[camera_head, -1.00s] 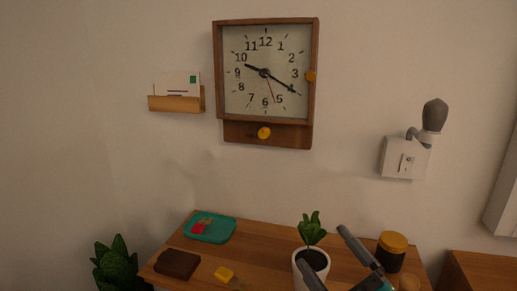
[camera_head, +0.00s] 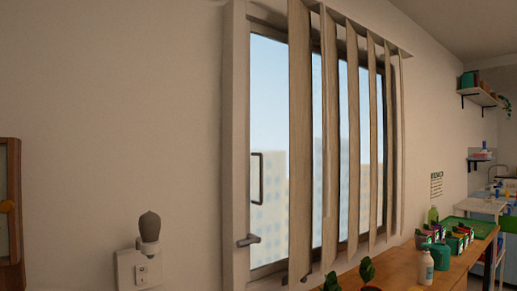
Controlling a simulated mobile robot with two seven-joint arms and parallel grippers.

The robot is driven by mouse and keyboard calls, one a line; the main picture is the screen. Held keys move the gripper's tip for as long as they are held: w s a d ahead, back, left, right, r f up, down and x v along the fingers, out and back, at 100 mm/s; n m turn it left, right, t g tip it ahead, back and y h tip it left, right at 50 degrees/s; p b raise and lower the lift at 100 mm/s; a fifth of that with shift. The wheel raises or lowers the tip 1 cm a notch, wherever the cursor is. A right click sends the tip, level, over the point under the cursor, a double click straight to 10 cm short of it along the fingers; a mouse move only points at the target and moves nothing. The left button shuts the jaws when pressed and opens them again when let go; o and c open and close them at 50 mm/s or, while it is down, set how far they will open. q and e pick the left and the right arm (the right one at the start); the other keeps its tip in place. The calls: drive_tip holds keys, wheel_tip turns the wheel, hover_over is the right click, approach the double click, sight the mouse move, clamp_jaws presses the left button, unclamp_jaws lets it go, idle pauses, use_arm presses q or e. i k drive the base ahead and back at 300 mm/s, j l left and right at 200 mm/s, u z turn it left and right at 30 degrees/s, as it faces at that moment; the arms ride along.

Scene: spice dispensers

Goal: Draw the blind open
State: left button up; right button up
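A vertical blind (camera_head: 300,140) hangs over the window from a rail along its top. Its beige slats are turned edge-on with gaps between them, spread across the middle and right of the window. The left part of the window (camera_head: 268,150) is bare glass, with sky and buildings behind it. A thin pale wand or cord (camera_head: 329,120) seems to hang among the slats. Neither of my grippers shows in the head view.
A wall lamp (camera_head: 149,228) over a switch plate is left of the window. A wooden counter (camera_head: 400,272) below the window bears plants, a white pump bottle (camera_head: 425,266), a teal pot (camera_head: 440,256) and several small boxes. Shelves hang at the far right.

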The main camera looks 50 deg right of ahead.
sight(299, 50)
drive_tip(key=z, duration=1.95)
